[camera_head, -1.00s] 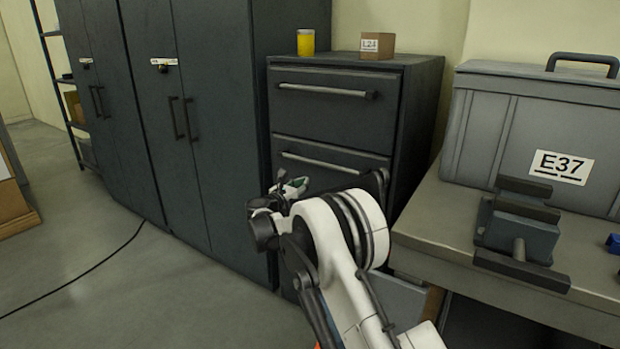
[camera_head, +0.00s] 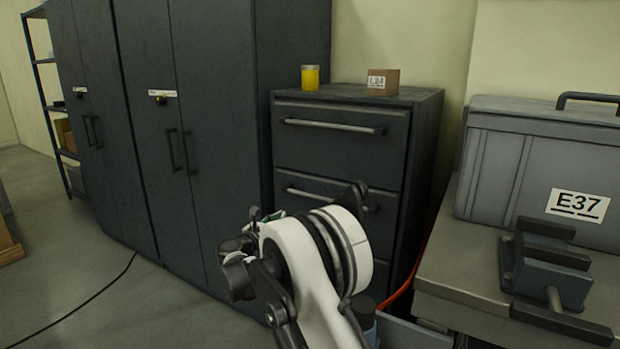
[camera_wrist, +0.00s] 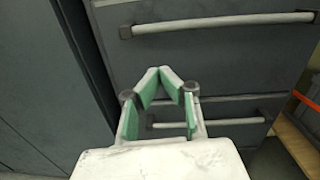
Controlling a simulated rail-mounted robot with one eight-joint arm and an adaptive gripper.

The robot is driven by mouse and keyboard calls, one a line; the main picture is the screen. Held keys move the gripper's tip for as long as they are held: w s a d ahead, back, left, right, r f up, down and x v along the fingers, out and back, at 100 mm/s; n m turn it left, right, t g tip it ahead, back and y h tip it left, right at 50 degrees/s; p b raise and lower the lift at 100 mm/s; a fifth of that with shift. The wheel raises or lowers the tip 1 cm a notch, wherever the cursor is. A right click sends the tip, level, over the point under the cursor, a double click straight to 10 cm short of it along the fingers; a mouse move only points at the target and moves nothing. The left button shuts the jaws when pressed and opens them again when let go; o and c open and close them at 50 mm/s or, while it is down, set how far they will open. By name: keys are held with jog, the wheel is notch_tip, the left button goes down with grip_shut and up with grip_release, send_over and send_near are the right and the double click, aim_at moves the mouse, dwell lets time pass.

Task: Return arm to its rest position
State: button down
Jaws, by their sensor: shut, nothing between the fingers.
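My gripper shows in the wrist view (camera_wrist: 165,78), with its green-padded fingers meeting at the tips and nothing between them. It points at the front of the dark drawer cabinet (camera_head: 340,152), whose drawers are closed; whether it touches the cabinet I cannot tell. In the head view my white arm is bent in front of the cabinet's lower drawers. My gripper is mostly hidden there behind the arm's wrist joint.
Tall dark lockers (camera_head: 215,130) stand left of the drawer cabinet. A workbench (camera_head: 455,265) at right carries a grey case (camera_head: 525,150) marked E37 and a dark vise (camera_head: 550,270). A yellow cup (camera_head: 310,78) and a small box (camera_head: 383,82) sit on the cabinet. Floor at left is open, with a cable.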

jog(key=s+d+r+n+t+y+p, duration=0.1)
jog(key=s+d+r+n+t+y, duration=0.15)
jog(key=r+n, duration=0.65)
jog(key=s+d+r+n+t+y+p, duration=0.1)
jog(key=d+r+n+t+y+p, duration=0.2)
jog(key=r, duration=1.3)
jog(key=s+d+r+n+g+y+p, duration=0.1)
jog(key=s+d+r+n+g+y, duration=0.1)
jog(key=s+d+r+n+y, duration=0.25)
jog(key=s+d+r+n+g+y, duration=0.1)
jog(key=s+r+n+y, duration=0.2)
jog(key=s+r+n, duration=0.4)
jog(key=s+d+f+n+g+h+p, duration=0.1)
jog(key=s+d+f+n, duration=0.4)
jog(key=s, duration=0.8)
jog(key=s+d+f+n+g+h+p, duration=0.2)
jog(key=s+d+f+n+g, duration=0.4)
jog(key=s, duration=0.8)
jog(key=s+d+f+n+g+h+p, duration=0.1)
jog(key=s+d+f+n+g, duration=0.3)
jog(key=s, duration=1)
jog(key=d+f+n+p, duration=0.1)
jog(key=d+f+n, duration=0.1)
jog(key=d+f, duration=0.2)
jog(key=shift+d+p, duration=0.3)
jog(key=shift+d, duration=0.45)
jog(key=shift+n+g, duration=0.25)
